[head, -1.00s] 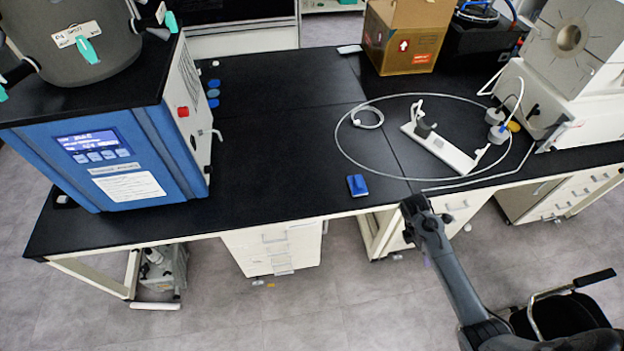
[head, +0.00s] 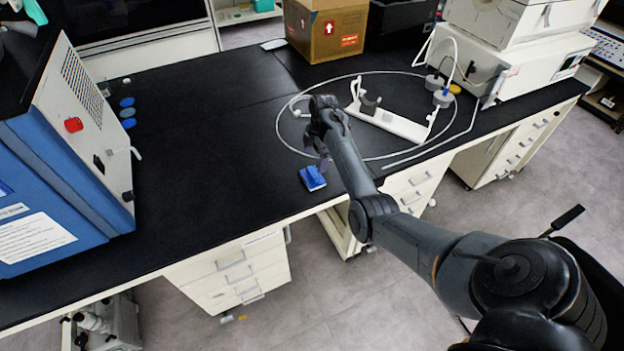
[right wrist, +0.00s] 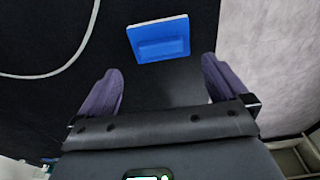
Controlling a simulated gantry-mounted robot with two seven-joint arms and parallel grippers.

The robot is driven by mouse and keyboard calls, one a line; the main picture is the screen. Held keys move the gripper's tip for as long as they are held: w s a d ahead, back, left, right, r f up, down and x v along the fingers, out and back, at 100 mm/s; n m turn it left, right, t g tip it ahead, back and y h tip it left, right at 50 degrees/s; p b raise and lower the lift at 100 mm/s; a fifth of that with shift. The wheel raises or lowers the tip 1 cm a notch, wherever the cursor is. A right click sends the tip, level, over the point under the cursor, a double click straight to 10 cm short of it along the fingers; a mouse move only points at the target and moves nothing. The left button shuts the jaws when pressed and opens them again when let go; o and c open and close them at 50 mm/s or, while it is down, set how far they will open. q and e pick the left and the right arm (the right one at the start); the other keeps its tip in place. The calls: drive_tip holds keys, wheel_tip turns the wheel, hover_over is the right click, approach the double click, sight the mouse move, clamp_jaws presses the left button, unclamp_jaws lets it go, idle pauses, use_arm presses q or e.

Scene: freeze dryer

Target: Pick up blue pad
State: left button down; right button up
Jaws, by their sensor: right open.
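The blue pad (head: 312,178) lies flat on the black bench top near its front edge. In the right wrist view the blue pad (right wrist: 160,40) shows ahead of the fingers, with a raised bar on top and a pale far edge. My right gripper (head: 324,162) is above the bench close to the pad. In the right wrist view my right gripper (right wrist: 162,88) has its two fingers spread wide with nothing between them, and the pad lies beyond the tips, apart from them. My left gripper is not in view.
A white cable loop (head: 280,128) lies behind and right of the pad, around a white stand (head: 395,122). A cardboard box (head: 325,30) stands at the back. The blue freeze dryer (head: 60,170) stands at the left. The bench between it and the pad is clear.

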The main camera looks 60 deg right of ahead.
sight(312, 172)
drive_tip(key=shift+w+a+f, duration=0.1)
drive_tip(key=shift+a+f, duration=0.05)
drive_tip(key=shift+f, duration=1.05)
drive_tip(key=shift+w+a+f+b, duration=0.15)
drive_tip(key=shift+f+b, duration=0.15)
drive_tip(key=shift+f, duration=0.8)
drive_tip(key=shift+s+a+f+b, duration=0.15)
drive_tip(key=shift+f+b, duration=0.15)
drive_tip(key=shift+f, duration=0.75)
drive_tip(key=shift+w, duration=0.1)
drive_tip(key=shift+c, duration=0.2)
drive_tip(key=c, duration=1.1)
drive_tip(key=shift+o, duration=0.2)
drive_tip(key=shift+r, duration=0.6)
wheel_tip(312, 172, up, 9)
drive_tip(key=p, duration=0.1)
drive_tip(key=shift+p, duration=0.4)
